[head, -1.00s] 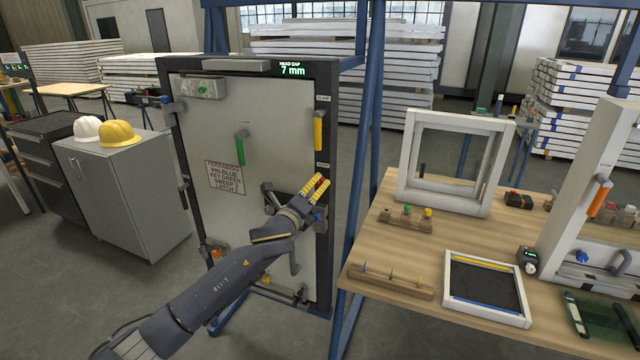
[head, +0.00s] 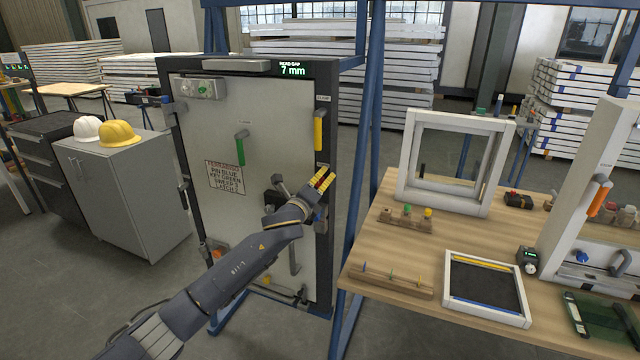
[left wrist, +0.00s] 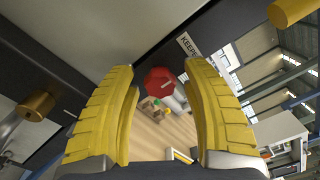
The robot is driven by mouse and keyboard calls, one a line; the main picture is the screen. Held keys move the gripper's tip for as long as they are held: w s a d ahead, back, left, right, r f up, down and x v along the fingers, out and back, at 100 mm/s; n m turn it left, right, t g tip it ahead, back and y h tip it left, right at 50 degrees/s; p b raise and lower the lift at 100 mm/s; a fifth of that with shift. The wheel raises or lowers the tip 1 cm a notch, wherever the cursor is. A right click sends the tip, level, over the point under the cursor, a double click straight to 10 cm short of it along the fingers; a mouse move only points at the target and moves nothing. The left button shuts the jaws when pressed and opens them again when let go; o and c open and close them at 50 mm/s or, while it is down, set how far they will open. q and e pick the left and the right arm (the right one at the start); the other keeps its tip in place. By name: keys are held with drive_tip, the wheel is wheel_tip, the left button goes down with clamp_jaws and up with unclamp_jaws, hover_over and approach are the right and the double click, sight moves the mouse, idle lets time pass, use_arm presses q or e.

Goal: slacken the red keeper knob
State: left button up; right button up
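The red keeper knob (left wrist: 160,81) shows in the left wrist view between the yellow fingers, with a gap on each side of it. Its mount is partly hidden. In the head view my left gripper (head: 322,179) is at the right edge of the grey door panel (head: 215,135), and its fingers mostly hide the knob. The left gripper is open, its fingertips on either side of the knob without visible contact. A label reading "KEEPE..." (left wrist: 187,43) is beside the knob. My right gripper is in neither view.
A yellow handle (head: 318,131) is above the gripper on the door's frame, and a green handle (head: 241,148) is on the panel. A display (head: 292,70) reads 7 mm. A blue post (head: 363,170) and a wooden bench (head: 395,238) stand to the right.

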use_arm(q)
clamp_jaws()
drive_tip(key=shift+n, duration=0.3)
drive_tip(key=n, duration=0.4)
drive_tip(key=shift+n, duration=0.3)
drive_tip(key=n, duration=0.9)
drive_tip(key=shift+d, duration=0.1)
drive_tip(key=shift+r+n, duration=0.1)
drive_tip(key=shift+n, duration=2)
